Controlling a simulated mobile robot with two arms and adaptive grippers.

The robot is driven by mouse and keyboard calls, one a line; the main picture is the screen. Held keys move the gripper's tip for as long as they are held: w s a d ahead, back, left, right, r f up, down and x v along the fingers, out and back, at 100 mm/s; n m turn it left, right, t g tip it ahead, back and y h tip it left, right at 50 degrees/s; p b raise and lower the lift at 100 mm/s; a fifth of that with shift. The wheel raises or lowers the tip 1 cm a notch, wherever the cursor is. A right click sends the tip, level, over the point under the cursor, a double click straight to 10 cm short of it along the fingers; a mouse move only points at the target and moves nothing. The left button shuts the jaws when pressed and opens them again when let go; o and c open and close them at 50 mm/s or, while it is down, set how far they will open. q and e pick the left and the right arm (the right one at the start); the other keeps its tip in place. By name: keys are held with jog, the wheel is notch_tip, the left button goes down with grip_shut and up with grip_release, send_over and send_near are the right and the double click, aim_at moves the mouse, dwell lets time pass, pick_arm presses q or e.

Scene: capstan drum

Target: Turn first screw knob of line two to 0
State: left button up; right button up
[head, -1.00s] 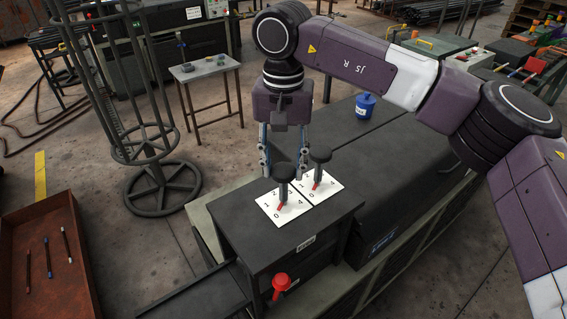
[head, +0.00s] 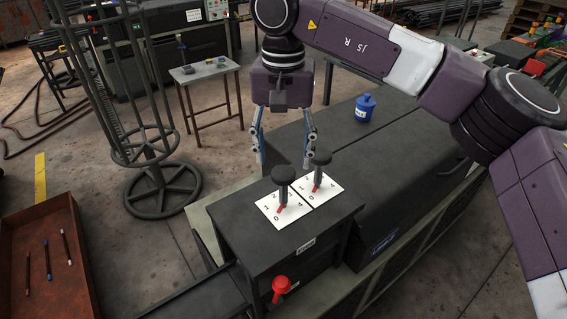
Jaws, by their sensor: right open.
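Two black screw knobs stand on white number cards on top of a dark cabinet (head: 240,222). My left gripper is not in view.
A red knob (head: 283,284) sticks out at the cabinet's front. A blue bottle (head: 365,108) stands on the dark bench behind. A dark metal stand (head: 160,190) is at left, and a rusty tray (head: 75,290) with several sticks lies at lower left.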

notch_tip(320, 180, up, 8)
jog(key=shift+r, duration=0.25)
